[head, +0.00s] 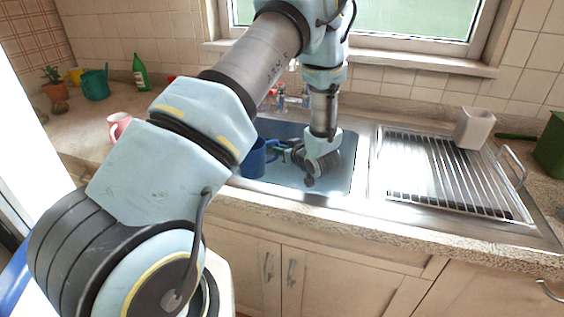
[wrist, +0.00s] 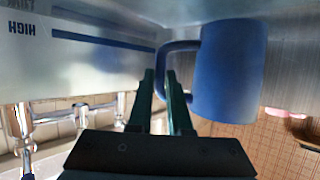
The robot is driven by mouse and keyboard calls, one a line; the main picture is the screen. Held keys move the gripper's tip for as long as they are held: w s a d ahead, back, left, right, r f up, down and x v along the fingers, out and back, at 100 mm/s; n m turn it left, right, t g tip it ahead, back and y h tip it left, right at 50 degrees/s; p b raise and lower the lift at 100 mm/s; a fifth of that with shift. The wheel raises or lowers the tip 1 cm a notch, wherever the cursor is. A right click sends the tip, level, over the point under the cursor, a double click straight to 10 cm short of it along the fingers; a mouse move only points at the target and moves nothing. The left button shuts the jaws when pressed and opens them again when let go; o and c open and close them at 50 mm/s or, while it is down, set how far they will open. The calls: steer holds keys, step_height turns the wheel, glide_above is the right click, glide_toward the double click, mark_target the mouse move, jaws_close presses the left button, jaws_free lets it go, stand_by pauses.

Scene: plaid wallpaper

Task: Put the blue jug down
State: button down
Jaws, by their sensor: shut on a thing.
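The blue jug (head: 253,160) is in the middle of the head view, partly hidden behind my arm. It hangs over or stands on the left part of the blue-grey sink area; I cannot tell whether it touches the surface. My gripper (head: 278,146) reaches it from the right, at its handle. In the wrist view, the jug (wrist: 230,70) fills the upper right, and my gripper's two fingers (wrist: 161,80) are shut on its handle.
The tap (head: 290,98) stands at the back. A pink mug (head: 118,127), green bottle (head: 140,72) and teal watering can (head: 95,85) stand on the left counter.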

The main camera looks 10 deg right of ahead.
steer(key=shift+f+p, duration=0.5)
steer(key=shift+f, duration=1.6)
steer(key=shift+f, duration=0.2)
steer(key=c, duration=0.8)
jaws_free()
steer(key=shift+c, duration=0.2)
